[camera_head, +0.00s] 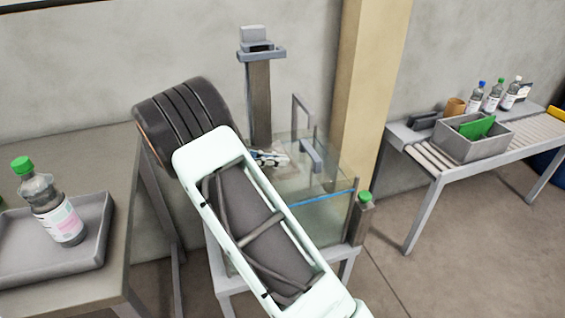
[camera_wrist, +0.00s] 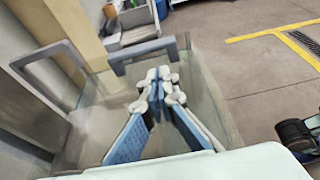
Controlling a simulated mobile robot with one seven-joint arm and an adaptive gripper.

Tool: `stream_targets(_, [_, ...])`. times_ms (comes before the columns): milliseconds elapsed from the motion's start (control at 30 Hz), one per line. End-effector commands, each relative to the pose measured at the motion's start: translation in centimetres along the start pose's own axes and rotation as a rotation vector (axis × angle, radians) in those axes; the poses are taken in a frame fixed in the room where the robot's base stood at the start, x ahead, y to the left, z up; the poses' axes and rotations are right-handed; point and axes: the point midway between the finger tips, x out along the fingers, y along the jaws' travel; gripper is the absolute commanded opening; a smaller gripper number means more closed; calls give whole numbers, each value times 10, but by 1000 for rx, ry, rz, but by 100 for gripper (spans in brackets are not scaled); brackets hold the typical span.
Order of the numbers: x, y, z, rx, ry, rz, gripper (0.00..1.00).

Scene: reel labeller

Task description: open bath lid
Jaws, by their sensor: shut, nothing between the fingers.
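The bath is a clear glass-walled tank (camera_head: 325,215) on a light grey stand, with a blue line along its upper front. Two grey bar handles show at its top, a back one (camera_head: 296,103) and a nearer one (camera_head: 311,154). In the wrist view, one handle (camera_wrist: 143,50) lies just beyond my fingertips and the other (camera_wrist: 42,54) stands at left. The lid is see-through, and I cannot tell its exact position. My gripper (camera_head: 284,160) is shut and empty over the tank, beside the nearer handle; its fingertips (camera_wrist: 160,76) meet. My arm hides the tank's left part.
A grey column device (camera_head: 260,95) stands behind the tank, and a beige pillar (camera_head: 370,90) behind right. At left, a bottle (camera_head: 55,210) stands on a tray (camera_head: 88,262). At right is a roller table (camera_head: 425,163) with a grey bin (camera_head: 480,147).

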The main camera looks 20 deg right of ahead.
Motion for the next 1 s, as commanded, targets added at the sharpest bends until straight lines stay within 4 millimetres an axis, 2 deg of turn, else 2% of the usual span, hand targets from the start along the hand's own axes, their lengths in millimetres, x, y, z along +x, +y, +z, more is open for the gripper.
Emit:
stream_targets(33, [11,-1,-1,0,0,-4,0])
stream_targets(200, [43,-1,-1,2,2,-4,0])
stream_targets(400, [69,-1,0,3,1,-3,0])
stream_targets(600, [77,0,0,4,3,0,0])
stream_targets(1000, [76,0,2,4,-3,0,0])
